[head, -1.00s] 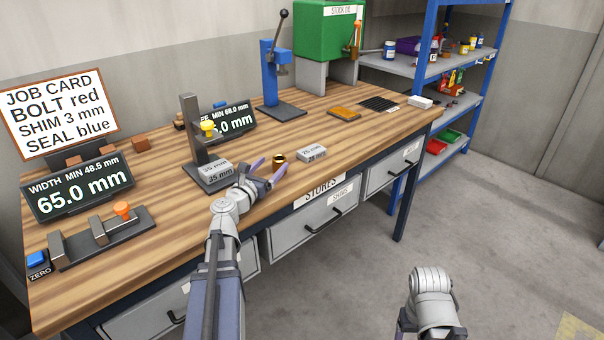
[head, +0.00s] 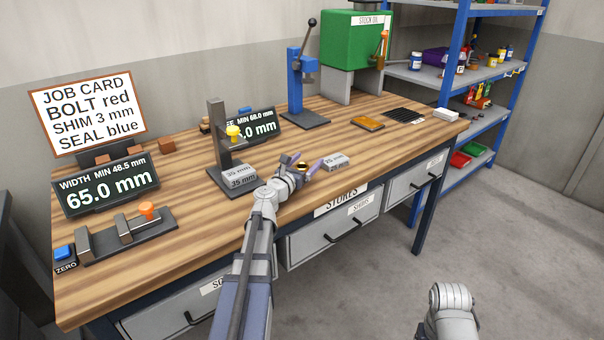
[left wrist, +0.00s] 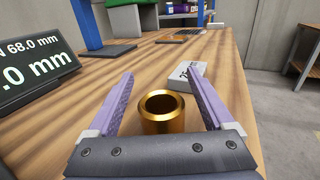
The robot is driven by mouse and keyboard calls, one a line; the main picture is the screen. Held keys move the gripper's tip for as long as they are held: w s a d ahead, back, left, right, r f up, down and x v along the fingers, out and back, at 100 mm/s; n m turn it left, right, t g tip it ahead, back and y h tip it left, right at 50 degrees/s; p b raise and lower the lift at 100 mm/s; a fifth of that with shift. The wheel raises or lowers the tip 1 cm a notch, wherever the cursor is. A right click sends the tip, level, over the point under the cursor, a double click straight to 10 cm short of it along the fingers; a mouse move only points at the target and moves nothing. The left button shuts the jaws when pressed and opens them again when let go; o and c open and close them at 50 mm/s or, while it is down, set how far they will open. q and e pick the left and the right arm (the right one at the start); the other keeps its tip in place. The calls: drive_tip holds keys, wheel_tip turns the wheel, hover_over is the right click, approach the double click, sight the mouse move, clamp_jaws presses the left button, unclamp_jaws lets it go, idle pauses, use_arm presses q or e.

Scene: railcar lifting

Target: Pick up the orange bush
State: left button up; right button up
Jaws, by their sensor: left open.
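The orange bush is a short golden-bronze ring with an open top. It stands upright on the wooden bench, in the left wrist view (left wrist: 162,116) between my two purple fingers; in the head view only a little of it (head: 301,167) shows. My left gripper (head: 301,162) is open, with one finger on each side of the bush. The left wrist view shows the gripper (left wrist: 159,76) with gaps between the bush and both fingers. My right gripper is not in view; only a pale part of that arm shows at the lower right.
A grey 25 mm block (head: 334,161) lies just right of the bush, close to my right-hand finger. A 35 mm block (head: 239,178) and a dark gauge stand (head: 218,135) are to the left. A blue press (head: 297,90) stands behind. The wooden bench front (head: 180,260) is clear.

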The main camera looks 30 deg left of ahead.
use_arm(q)
clamp_jaws()
idle(0.7)
